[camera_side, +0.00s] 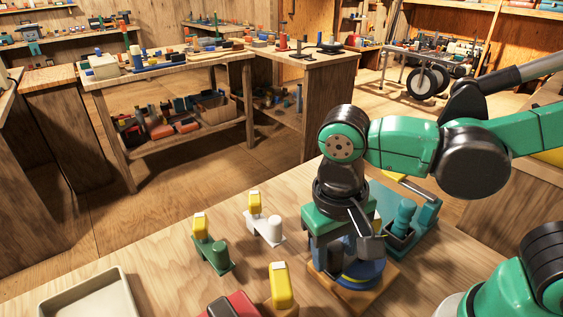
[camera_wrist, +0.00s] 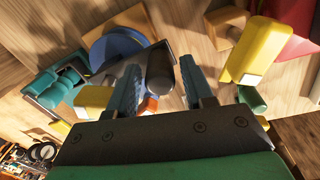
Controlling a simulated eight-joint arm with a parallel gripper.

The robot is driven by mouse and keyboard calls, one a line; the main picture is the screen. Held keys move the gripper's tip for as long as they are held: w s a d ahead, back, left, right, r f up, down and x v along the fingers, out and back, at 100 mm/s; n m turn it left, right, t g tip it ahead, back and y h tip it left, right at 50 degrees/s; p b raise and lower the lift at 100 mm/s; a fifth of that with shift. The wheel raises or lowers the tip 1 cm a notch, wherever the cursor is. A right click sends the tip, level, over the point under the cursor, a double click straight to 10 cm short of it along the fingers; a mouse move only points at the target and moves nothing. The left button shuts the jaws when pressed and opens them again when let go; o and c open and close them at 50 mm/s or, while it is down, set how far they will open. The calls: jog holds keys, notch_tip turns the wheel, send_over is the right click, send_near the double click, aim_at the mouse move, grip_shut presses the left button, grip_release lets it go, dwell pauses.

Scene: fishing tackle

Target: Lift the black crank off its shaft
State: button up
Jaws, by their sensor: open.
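The black crank (camera_wrist: 158,77) shows in the wrist view as a dark piece with a rounded end. It lies over a blue round reel (camera_wrist: 112,47), which also shows in the side view (camera_side: 371,272) on a wooden base (camera_side: 352,297). My gripper (camera_wrist: 160,68) is open, with the crank's rounded end between its two fingers. I cannot tell whether either finger touches it. In the side view my gripper (camera_side: 345,250) points down over the reel and hides much of it. The shaft is hidden.
A green holder with teal cylinders (camera_side: 404,222) stands close on the right. Green (camera_side: 216,257) and white (camera_side: 267,228) pieces with yellow tops stand to the left. A yellow block (camera_side: 281,284) and a red item (camera_side: 234,305) are in front. A pale tray (camera_side: 95,298) lies far left.

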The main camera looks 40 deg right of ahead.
grip_shut()
jog(key=shift+r, duration=0.1)
